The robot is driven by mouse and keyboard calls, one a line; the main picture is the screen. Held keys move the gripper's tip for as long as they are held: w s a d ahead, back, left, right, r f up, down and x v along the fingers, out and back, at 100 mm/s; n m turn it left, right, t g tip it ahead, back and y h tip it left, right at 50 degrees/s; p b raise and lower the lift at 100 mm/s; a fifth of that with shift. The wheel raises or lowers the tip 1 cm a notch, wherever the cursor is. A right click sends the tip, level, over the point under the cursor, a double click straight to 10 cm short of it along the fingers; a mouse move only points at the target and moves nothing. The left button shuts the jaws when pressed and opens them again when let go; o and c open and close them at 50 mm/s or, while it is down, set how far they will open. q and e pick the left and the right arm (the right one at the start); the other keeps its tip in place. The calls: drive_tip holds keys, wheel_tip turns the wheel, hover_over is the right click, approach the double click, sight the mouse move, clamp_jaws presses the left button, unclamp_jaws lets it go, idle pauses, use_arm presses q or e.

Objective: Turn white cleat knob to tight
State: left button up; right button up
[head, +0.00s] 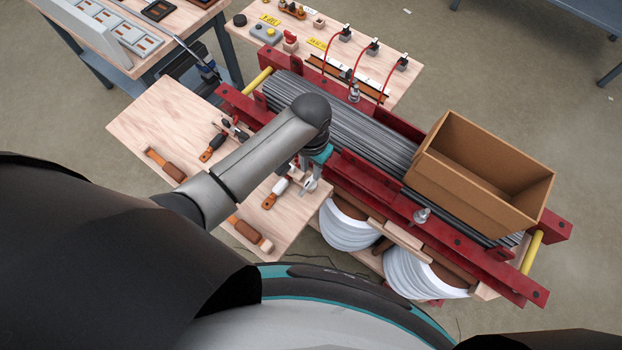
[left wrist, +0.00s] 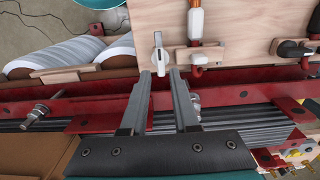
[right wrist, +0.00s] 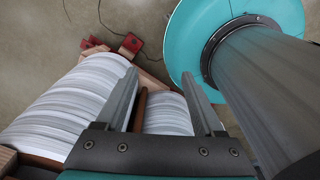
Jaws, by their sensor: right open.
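The left gripper is open; I cannot tell whether either finger touches the knob. In the head view the knob (head: 310,184) is partly hidden by my left gripper (head: 309,168). My right gripper (right wrist: 164,75) is open and empty, in front of white coiled rolls (right wrist: 75,100).
A red frame (head: 372,184) holding grey laminations (head: 350,120) runs alongside the board. A cardboard box (head: 470,190) sits on its right half. Hand tools, including an orange-and-white one (head: 276,192), lie on the wooden board (head: 150,110).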

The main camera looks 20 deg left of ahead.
sight(311, 180)
use_arm(q)
wheel_tip(311, 180, down, 5)
drive_tip(key=shift+f+b, duration=0.1)
drive_tip(key=shift+b, duration=0.75)
drive_tip(key=shift+f, duration=0.65)
use_arm(e)
drive_tip(key=w+f, duration=0.1)
drive_tip(key=f, duration=0.1)
drive_tip(key=shift+w+a+f, duration=0.1)
drive_tip(key=shift+w+f, duration=0.2)
drive_tip(key=shift+w, duration=0.05)
drive_tip(key=shift+s, duration=0.1)
use_arm(q)
clamp_jaws()
use_arm(e)
drive_tip(key=shift+s, duration=0.2)
